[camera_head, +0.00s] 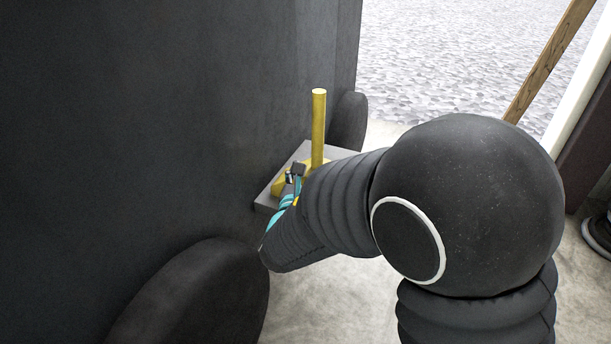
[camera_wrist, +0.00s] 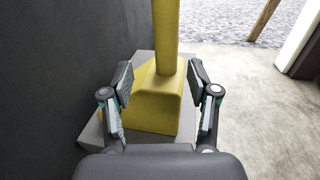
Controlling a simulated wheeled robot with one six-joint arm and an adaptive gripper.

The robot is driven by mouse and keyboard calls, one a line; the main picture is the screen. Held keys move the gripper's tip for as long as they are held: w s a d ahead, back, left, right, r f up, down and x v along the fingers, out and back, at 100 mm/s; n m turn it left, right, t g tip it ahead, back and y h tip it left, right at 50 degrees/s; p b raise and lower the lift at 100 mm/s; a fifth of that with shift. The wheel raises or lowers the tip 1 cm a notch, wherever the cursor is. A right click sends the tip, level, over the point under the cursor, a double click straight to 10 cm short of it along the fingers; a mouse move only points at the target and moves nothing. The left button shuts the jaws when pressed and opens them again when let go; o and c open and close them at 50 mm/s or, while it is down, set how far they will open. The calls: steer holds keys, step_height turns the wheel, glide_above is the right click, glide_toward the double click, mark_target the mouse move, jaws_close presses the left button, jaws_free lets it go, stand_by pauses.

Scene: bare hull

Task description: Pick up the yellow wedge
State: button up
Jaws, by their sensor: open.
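The yellow wedge (camera_wrist: 152,112) sits on a grey block (camera_wrist: 94,133) beside the dark wall, with an upright yellow post rising from it. In the head view the wedge (camera_head: 278,186) is partly hidden by my arm, and the post (camera_head: 318,125) stands clear above it. In the wrist view my gripper (camera_wrist: 160,88) is open, one finger on each side of the wedge. The fingers look apart from its sides, though I cannot tell how far.
A dark wall (camera_head: 150,110) runs close along the left, with a dark rounded shape (camera_head: 200,295) at its foot and another (camera_head: 348,122) beyond the block. Pale floor (camera_wrist: 260,105) is open to the right. A wooden pole (camera_head: 548,62) leans at the back right.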

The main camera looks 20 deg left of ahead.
mark_target(317, 159)
steer(key=w, duration=0.5)
steer(key=shift+w+d+r, duration=0.1)
steer(key=shift+r, duration=0.2)
steer(key=shift+w, duration=0.65)
jaws_close()
steer(key=shift+r, duration=0.15)
